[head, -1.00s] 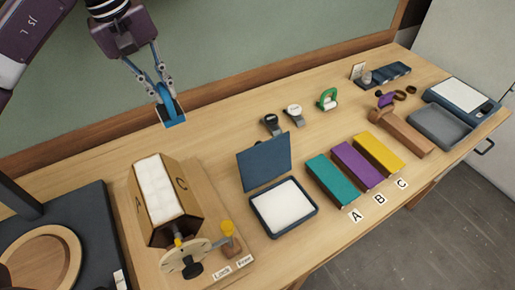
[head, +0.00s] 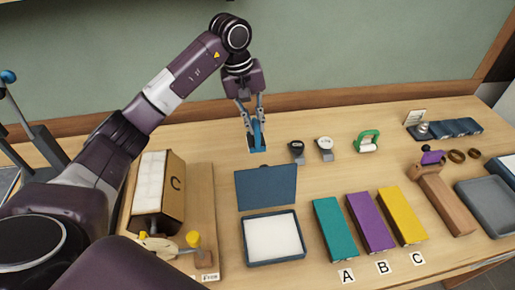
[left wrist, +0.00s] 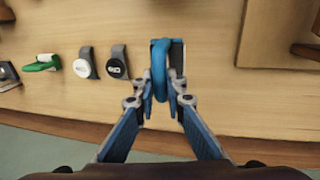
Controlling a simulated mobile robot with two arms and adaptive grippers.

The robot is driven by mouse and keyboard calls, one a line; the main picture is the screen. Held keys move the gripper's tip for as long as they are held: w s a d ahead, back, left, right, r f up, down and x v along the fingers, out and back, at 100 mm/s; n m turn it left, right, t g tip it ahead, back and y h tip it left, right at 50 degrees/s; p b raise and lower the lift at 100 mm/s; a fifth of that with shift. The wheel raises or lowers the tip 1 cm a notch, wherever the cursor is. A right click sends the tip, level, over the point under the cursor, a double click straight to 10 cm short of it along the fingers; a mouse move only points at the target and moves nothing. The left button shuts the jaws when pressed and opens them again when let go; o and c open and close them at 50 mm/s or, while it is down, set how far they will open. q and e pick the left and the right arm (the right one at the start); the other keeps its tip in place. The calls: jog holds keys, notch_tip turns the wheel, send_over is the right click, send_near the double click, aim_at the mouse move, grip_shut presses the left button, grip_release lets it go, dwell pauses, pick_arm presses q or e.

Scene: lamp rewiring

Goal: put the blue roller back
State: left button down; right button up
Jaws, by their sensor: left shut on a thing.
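The blue roller (head: 257,135) is between the fingers of my left gripper (head: 253,122), which is shut on its blue handle. In the left wrist view the blue roller (left wrist: 160,62) shows between the fingertips, with a white part beside the handle. It is at the back of the bench, left of a black-topped grey tool (head: 296,148) and in rough line with it. I cannot tell whether it touches the bench. My right gripper is not in view.
A white-topped grey tool (head: 324,146) and a green-handled roller (head: 367,141) stand to the right in the same row. A navy tray (head: 273,248) with a raised lid (head: 266,187) is in front. Teal, purple and yellow blocks (head: 370,221) are front right.

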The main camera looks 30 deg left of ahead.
aim_at(257, 150)
pick_arm(q)
jog(key=f, duration=0.2)
jog(key=f+p, duration=0.1)
jog(key=f, duration=0.2)
jog(key=shift+d+f, duration=0.2)
jog(key=shift+f, duration=0.1)
jog(key=shift+f+p, duration=0.3)
jog(key=shift+f, duration=0.35)
notch_tip(257, 150, down, 3)
jog(key=shift+r+p, duration=0.1)
jog(key=shift+p, duration=0.4)
jog(key=shift+f, duration=0.65)
jog(key=c, duration=2)
grip_release()
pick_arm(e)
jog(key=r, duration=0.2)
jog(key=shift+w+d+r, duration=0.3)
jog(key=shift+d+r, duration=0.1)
pick_arm(q)
jog(key=shift+r, duration=0.1)
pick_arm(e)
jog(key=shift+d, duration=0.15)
